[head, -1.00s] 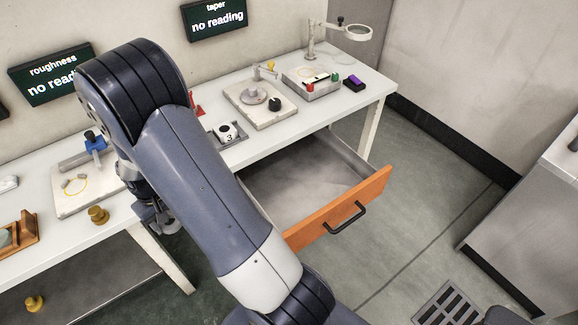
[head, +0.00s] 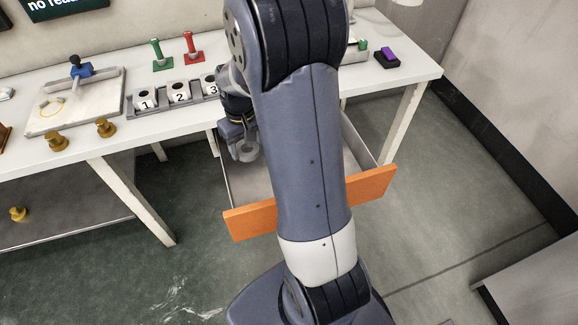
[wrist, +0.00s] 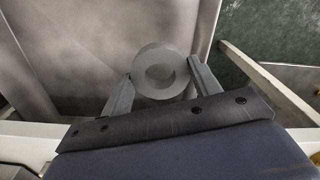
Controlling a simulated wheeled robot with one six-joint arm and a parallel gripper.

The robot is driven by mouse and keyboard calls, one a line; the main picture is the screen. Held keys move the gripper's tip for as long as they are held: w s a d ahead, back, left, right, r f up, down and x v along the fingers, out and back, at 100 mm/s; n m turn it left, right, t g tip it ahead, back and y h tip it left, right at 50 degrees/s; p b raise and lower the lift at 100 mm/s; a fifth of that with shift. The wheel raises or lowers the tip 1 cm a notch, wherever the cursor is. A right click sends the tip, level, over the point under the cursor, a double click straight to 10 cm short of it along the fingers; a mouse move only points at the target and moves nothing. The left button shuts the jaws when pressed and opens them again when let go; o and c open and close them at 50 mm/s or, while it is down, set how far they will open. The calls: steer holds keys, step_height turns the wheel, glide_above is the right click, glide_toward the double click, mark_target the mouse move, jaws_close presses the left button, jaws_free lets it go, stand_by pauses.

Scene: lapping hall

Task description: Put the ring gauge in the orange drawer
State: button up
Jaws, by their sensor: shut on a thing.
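The ring gauge is a thick grey ring (wrist: 144,76), held between the two fingers of my gripper (wrist: 160,84) in the wrist view. In the head view the ring (head: 249,152) hangs below my gripper (head: 243,146), partly hidden by it. The orange drawer (head: 248,221) is pulled open under the bench; its grey inside (wrist: 95,45) shows behind the ring in the wrist view. My gripper is over the left part of the drawer, close to its side wall. My arm hides the middle of the drawer and its handle.
The white bench (head: 168,124) bears a numbered block holder (head: 172,102), a green stamp-like piece (head: 160,56), a red one (head: 191,48), brass knobs (head: 56,141) and a purple block (head: 387,55). A bench leg (head: 132,202) stands left of the drawer. A grey cabinet (head: 530,285) is at right.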

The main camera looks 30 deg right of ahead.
steer(key=s+d+f+b, duration=0.5)
steer(key=b, duration=0.6)
steer(key=shift+n, duration=0.3)
step_height(320, 180, down, 9)
steer(key=b, duration=0.3)
steer(key=shift+w+d+f, duration=0.1)
steer(key=shift+f, duration=0.1)
steer(key=shift+f, duration=0.1)
steer(key=o, duration=1.1)
step_height(320, 180, up, 12)
steer(key=p, duration=0.3)
steer(key=shift+p, duration=0.4)
